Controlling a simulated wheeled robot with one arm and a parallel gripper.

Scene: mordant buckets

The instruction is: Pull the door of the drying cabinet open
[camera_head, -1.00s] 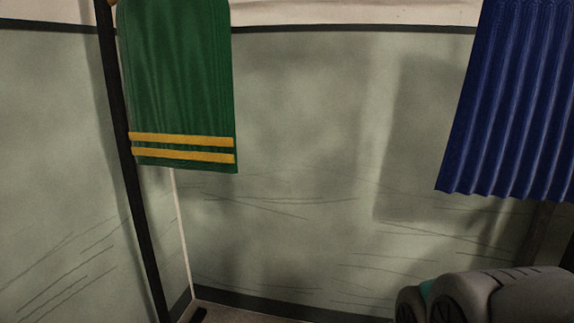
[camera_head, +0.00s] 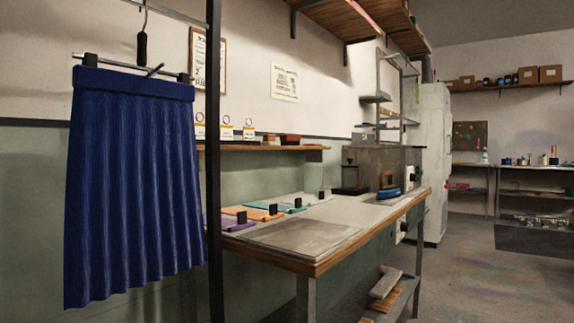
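A tall pale cabinet (camera_head: 435,165) stands on the floor past the far end of the workbench. It may be the drying cabinet, but no label is readable. It is seen at a steep angle and partly hidden by the bench and the grey box on it. I cannot make out a handle or tell whether a door is shut. My gripper is not in view.
A blue pleated skirt (camera_head: 130,190) hangs from a rack with a dark post (camera_head: 213,150) close on the left. A long workbench (camera_head: 300,238) holds coloured cloths and a grey box (camera_head: 368,163). Open floor (camera_head: 470,285) lies to the right, before far shelves (camera_head: 535,208).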

